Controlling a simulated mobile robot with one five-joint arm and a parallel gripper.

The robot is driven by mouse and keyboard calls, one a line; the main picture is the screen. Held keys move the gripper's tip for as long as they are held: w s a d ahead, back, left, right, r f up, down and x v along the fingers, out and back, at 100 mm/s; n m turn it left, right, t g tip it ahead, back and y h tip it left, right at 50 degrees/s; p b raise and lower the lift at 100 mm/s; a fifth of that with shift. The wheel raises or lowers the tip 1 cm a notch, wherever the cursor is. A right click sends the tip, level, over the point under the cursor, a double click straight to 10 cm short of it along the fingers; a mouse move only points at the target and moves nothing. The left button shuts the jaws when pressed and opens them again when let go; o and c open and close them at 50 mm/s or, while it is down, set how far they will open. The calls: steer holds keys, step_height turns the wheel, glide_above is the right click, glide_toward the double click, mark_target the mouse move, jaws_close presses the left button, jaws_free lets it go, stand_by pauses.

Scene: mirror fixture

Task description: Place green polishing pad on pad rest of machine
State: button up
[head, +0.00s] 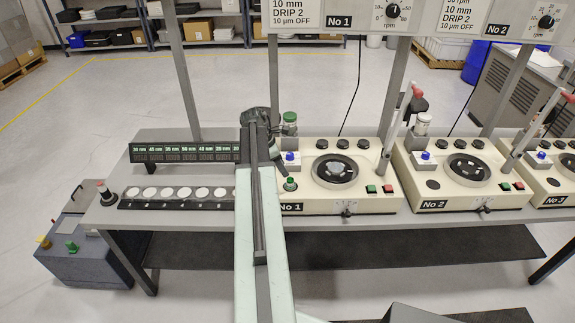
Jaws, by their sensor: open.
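The green polishing pad (290,184), a small green-topped piece, stands at the front left of machine No 1 (325,195). It appears to be on the dark round pad rest there, at the spot where machine No 2 shows a bare dark disc (433,184). The pad covers most of that rest. My gripper (277,152) is at the left edge of machine No 1, behind the pad in the picture and apart from it. It is open, with no object seen in it. My own arm hides part of the gripper and the machine's left side.
A blue knob (291,156) and a green-capped bottle (290,118) are close to my gripper. A black strip with white discs (160,193) and a label rack (184,153) lie left. Machine No 2 (455,195) stands right. Uprights (389,105) rise behind the bench.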

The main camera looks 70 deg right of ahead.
steer(key=p+v, duration=0.2)
steer(key=v, duration=0.3)
steer(key=shift+p, duration=0.4)
steer(key=w+a+f+m+t, duration=0.1)
steer(key=w+a+m, duration=0.1)
steer(key=w+a, duration=1.1)
steer(key=w+a+f+m+t, duration=0.1)
steer(key=w+a+t, duration=0.1)
steer(key=w+a, duration=1.1)
steer(key=a+m+y, duration=0.2)
steer(key=a+m, duration=0.2)
steer(key=a, duration=3.3)
steer(key=shift+w+a+t+y, duration=0.3)
steer(key=shift+w+a, duration=0.05)
steer(key=shift+a, duration=0.05)
